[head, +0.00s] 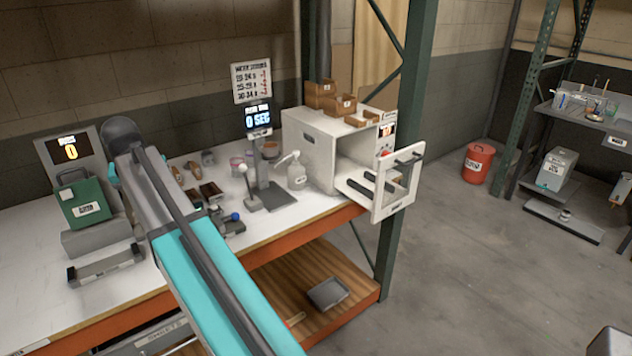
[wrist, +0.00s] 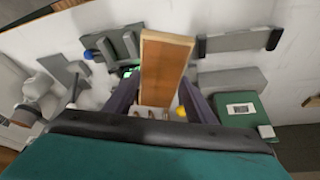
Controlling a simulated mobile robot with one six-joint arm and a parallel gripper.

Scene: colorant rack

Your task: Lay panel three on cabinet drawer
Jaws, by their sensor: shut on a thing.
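A flat orange-brown panel (wrist: 168,58) with a pale edge is held between the two dark fingers of my gripper (wrist: 160,84) in the wrist view. I cannot read any number on it. In the head view my arm hides the gripper and panel, above the left part of the bench. The white cabinet (head: 308,150) stands at the bench's right end. Its drawer (head: 392,192) is pulled out, with a framed front and dark bars behind it; I see no panel on the bars. The gripper is well to the left of the drawer.
A green case (head: 82,203) on a grey block stands left on the bench (head: 25,275). A pump bottle (head: 297,172), a scale stand (head: 262,170) and small tools lie between arm and cabinet. A green post (head: 402,130) rises beside the drawer. Small boxes (head: 321,95) top the cabinet.

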